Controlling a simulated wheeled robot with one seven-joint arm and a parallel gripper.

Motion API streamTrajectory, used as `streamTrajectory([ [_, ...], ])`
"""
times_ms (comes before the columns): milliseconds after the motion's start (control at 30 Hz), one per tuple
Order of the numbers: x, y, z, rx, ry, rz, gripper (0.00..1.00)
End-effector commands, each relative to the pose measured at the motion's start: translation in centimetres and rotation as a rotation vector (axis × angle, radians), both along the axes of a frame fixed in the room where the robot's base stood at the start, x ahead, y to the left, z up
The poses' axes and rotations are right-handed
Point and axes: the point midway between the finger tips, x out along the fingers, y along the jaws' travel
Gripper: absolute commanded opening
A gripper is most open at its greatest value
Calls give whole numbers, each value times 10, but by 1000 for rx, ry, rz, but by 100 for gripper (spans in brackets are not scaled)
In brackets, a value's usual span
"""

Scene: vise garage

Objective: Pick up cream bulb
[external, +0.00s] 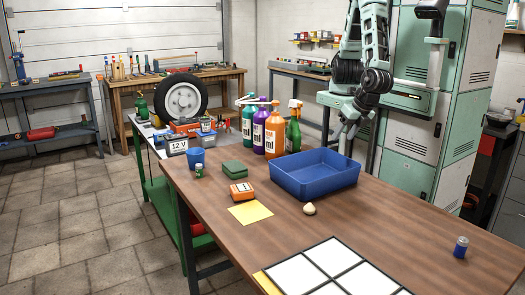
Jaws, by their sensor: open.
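The cream bulb (309,209) is a small, rounded, pale thing lying on the brown wooden table (400,218), just in front of the blue tray. My gripper (345,145) points down above the back right part of the blue tray, behind and above the bulb and well apart from it. It is open, and I see nothing between its fingers. The fingertips are small in the picture and partly hard to make out.
The blue tray (300,184) stands between my gripper and the bulb. Several spray bottles (274,132) stand behind it. An orange box (240,192), a yellow sheet (250,212), a white-panelled board (330,270) and a blue can (461,247) surround open table.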

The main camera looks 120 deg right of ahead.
Motion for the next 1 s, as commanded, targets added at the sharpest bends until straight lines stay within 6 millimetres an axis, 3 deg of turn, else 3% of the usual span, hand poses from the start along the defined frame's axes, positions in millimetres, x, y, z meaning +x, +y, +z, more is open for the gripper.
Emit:
streamTrajectory([
  [267,43,43,-37,-391,-117,591,57],
  [400,60,77,-49,-589,-220,895,57],
  [533,66,112,-58,-724,-311,1124,57],
  [633,60,134,-69,-745,-358,1230,57],
  [767,55,145,-81,-726,-375,1279,57],
  [1000,88,139,-101,-721,-375,1278,57],
])
